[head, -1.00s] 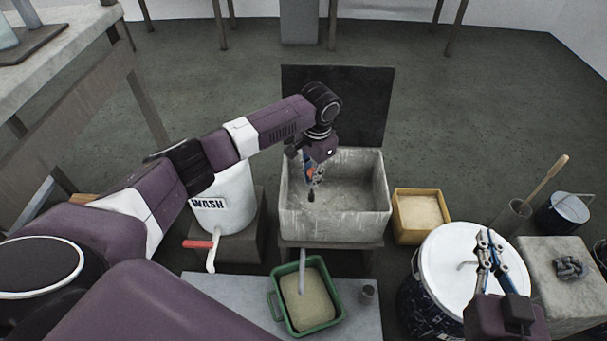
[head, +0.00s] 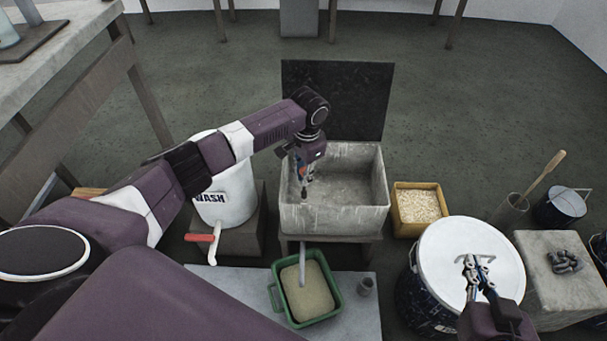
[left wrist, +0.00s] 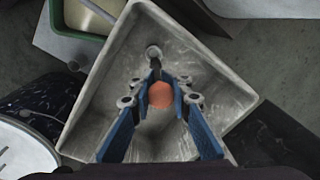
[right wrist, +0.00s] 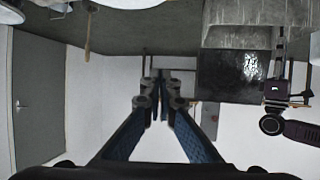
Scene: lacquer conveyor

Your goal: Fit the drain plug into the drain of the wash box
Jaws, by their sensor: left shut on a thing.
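My left gripper (head: 305,178) reaches down into the grey wash box (head: 336,217), in its left part. It is shut on the drain plug, which shows an orange part (left wrist: 160,95) between the fingers and a dark lower end (left wrist: 156,68) at the fingertips. The dark end points down, apart from the box walls. In the left wrist view a round grey fitting, seemingly the drain (left wrist: 153,52), lies on the box floor just beyond the dark end. I cannot tell the gap between them. My right gripper (head: 470,262) is empty above the white drum lid, its fingers close together.
A green tub (head: 337,302) stands in front of the box, below a pipe. The white WASH container (head: 235,195) is left of the box. A yellow bin (head: 397,224) and the white-lidded drum (head: 505,260) stand to the right. A dark panel (head: 350,90) rises behind.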

